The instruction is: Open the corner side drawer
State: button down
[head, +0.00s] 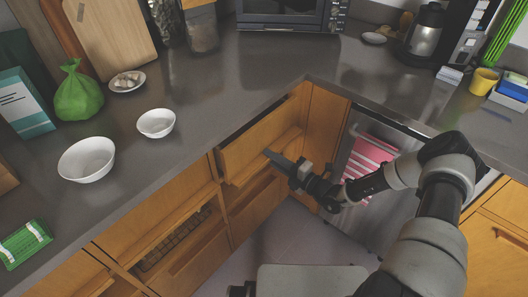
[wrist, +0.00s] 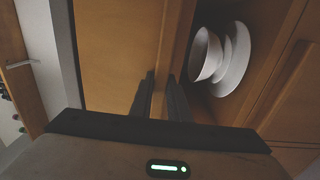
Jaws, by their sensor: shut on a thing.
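In the wrist view, my two dark fingers (wrist: 157,97) are shut on a thin wooden strip of the drawer, one finger on each side. The exact grip spot is partly hidden by the fingers. How far the drawer stands out is hard to tell.
White dishes (wrist: 222,58) show in an opening beside the fingers. A lower-left drawer (head: 180,240) shows its contents. A dishwasher with a pink striped towel (head: 369,162) stands right of the corner. White bowls (head: 87,159) sit on the counter (head: 225,95). Floor shows below.

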jog(key=v, duration=2.7)
jog(key=shift+s+d, duration=0.2)
jog(key=c, duration=1.7)
grip_release()
jog(key=v, duration=1.7)
jog(key=shift+s+d, duration=0.1)
jog(key=shift+s, duration=0.05)
jog(key=shift+d, duration=0.1)
